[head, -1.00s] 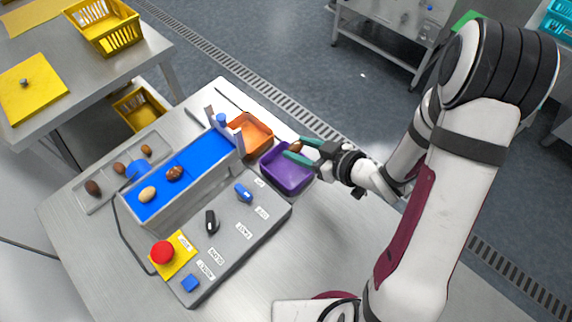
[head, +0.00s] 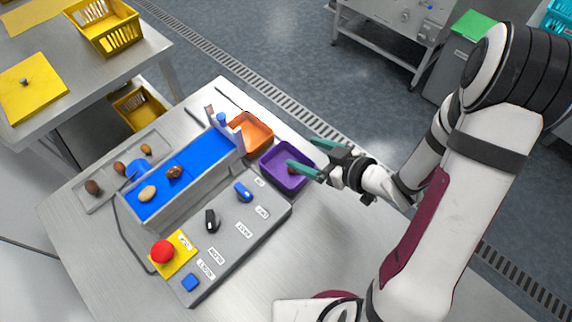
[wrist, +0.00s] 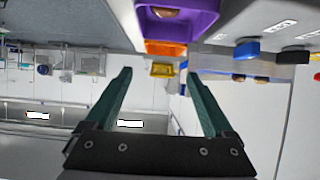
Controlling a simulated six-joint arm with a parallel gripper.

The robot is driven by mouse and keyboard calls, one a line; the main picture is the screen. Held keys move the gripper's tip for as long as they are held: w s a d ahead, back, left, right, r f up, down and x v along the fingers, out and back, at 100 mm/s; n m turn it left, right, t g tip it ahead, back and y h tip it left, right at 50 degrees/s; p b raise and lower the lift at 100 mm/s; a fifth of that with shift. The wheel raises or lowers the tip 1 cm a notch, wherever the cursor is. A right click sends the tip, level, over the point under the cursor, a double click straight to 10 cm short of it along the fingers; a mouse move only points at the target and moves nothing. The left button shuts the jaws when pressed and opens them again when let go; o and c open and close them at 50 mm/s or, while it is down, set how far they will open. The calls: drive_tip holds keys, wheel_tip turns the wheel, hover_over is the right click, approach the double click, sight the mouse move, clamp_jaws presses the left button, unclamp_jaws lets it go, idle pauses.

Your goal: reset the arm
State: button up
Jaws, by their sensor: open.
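My gripper (head: 304,154) is open and empty, with green fingers spread apart. It is at the right edge of the purple bin, with one fingertip over its rim. In the wrist view my gripper (wrist: 158,82) shows nothing between its fingers. The purple bin (head: 275,178) stands at the belt unit's far end with a brown date (head: 291,170) inside, partly hidden by a finger. The purple bin also shows at the top of the wrist view (wrist: 205,22), with a date (wrist: 165,12) in it.
An orange bin (head: 263,130) stands beside the purple one. The blue belt (head: 190,168) carries a pale date (head: 147,193) and a brown date (head: 175,172). A grey tray (head: 82,205) holds several dates. The control panel has a red button (head: 162,251).

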drive_tip(key=v, duration=0.5)
drive_tip(key=w+d+m+h, duration=0.3)
drive_tip(key=d+m+h, duration=0.1)
drive_tip(key=d+h, duration=0.35)
drive_tip(key=s+d+r+m+g+h, duration=0.3)
drive_tip(key=s+d+r+m+h, duration=0.15)
drive_tip(key=s+m, duration=0.2)
drive_tip(key=s+a+r+m+g+y, duration=0.2)
drive_tip(key=s+a+g, duration=0.1)
drive_tip(key=s+a, duration=0.4)
drive_tip(key=s+a+r+m+g+y, duration=0.2)
drive_tip(key=s+a+y, duration=0.1)
drive_tip(key=s+a, duration=0.4)
drive_tip(key=shift+s+r+g, duration=0.4)
drive_tip(key=shift+s, duration=0.6)
